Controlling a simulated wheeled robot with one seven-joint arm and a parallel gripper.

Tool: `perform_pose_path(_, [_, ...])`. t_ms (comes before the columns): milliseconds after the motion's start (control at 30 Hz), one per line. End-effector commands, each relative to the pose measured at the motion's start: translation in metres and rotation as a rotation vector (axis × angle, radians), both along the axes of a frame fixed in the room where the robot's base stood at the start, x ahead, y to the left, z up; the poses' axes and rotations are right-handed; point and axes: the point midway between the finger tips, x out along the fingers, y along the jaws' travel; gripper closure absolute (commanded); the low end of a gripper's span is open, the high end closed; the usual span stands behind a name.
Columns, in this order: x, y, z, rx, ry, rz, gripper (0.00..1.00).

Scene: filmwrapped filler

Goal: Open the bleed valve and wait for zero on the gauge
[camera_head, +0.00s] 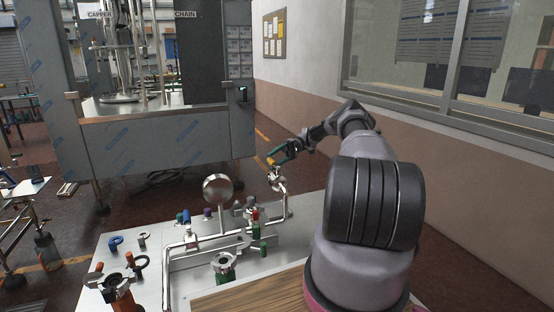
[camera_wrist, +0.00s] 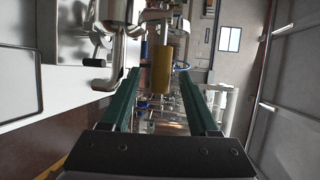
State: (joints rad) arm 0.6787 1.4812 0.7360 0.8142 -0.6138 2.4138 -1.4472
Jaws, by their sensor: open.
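My gripper (camera_head: 277,156) is at the far right end of the bench's pipework, its two green fingers apart. In the wrist view, a yellow cylindrical handle (camera_wrist: 162,74) lies between the open fingers (camera_wrist: 158,85), with gaps showing on both sides. In the head view, the yellow handle (camera_head: 270,161) sits at the fingertips, above a silver valve body (camera_head: 277,181) on an upright pipe. I take this for the bleed valve. A round silver gauge (camera_head: 217,188) stands on a stem left of it. It looks like a blank disc, and no needle or number is readable.
The grey bench (camera_head: 140,275) bears silver pipes (camera_head: 206,239), a red-topped green fitting (camera_head: 256,226), a dark-handled orange fitting (camera_head: 119,290) and several small coloured parts. A large film-wrapped machine (camera_head: 160,150) stands behind. A wall with a window is at right.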

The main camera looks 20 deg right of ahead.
Motion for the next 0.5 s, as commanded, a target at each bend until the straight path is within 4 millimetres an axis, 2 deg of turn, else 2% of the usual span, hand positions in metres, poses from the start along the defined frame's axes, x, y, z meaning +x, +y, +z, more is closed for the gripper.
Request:
perform_pose_path(200, [0.007, -0.018, 0.003, 0.001, -0.002, 0.001, 0.39])
perform_pose_path(500, [0.009, -0.023, 0.005, 0.000, -0.001, -0.001, 0.39])
